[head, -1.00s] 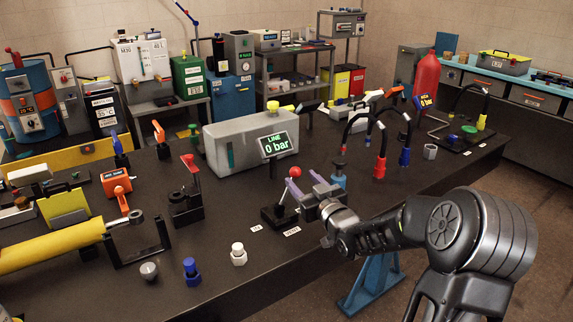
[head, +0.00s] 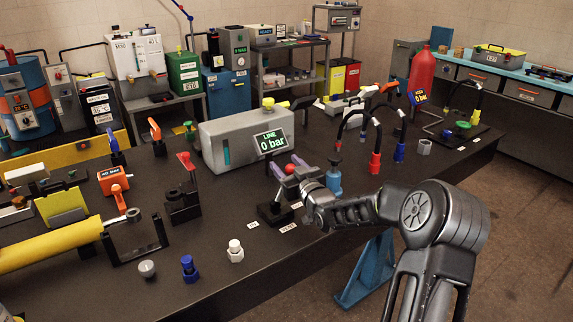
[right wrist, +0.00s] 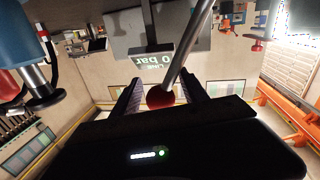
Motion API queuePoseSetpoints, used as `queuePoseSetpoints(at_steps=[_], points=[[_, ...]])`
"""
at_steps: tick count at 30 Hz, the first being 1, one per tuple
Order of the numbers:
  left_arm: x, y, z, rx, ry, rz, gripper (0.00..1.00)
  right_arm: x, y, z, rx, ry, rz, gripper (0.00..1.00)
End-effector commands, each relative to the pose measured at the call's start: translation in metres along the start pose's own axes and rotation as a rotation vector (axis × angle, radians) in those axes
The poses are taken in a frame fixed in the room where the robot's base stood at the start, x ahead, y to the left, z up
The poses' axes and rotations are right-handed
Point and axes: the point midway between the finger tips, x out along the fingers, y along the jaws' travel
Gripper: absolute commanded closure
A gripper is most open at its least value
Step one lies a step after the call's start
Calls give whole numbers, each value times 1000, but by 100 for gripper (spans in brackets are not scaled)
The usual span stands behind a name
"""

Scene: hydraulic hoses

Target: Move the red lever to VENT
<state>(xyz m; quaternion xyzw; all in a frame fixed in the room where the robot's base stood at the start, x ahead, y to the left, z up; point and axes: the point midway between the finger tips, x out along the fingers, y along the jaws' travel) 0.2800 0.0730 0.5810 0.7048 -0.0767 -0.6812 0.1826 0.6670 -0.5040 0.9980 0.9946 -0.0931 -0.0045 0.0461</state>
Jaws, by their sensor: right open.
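The lever is a metal rod with a red ball knob (head: 289,169) on a small black base (head: 272,214) near the bench's front edge. Its rod (right wrist: 190,48) also shows in the right wrist view. My right gripper (head: 287,166) is at the knob, fingers open. In the right wrist view, the red knob (right wrist: 160,97) lies between the two fingers (right wrist: 163,92), with a gap on at least the left side. Small white labels (head: 288,228) lie around the base, too small to read surely. My left gripper is not in view.
A display reading LINE 0 bar (head: 271,141) stands just behind the lever, before a grey tank (head: 222,150). Another red-handled valve (head: 183,205) stands left. The front strip has white and blue caps.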

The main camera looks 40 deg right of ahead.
Motion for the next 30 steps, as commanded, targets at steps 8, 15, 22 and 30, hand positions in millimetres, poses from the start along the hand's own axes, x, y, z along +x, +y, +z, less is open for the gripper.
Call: queuePoseSetpoints(at_steps=[8, 15, 22, 30], points=[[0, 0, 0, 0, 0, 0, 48, 0, 0, 0, 0, 0, 0, 55], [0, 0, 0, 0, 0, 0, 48, 0, 0, 0, 0, 0, 0, 74], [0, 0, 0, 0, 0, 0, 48, 0, 0, 0, 0, 0, 0, 93], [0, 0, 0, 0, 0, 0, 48, 0, 0, 0, 0, 0, 0, 100]])
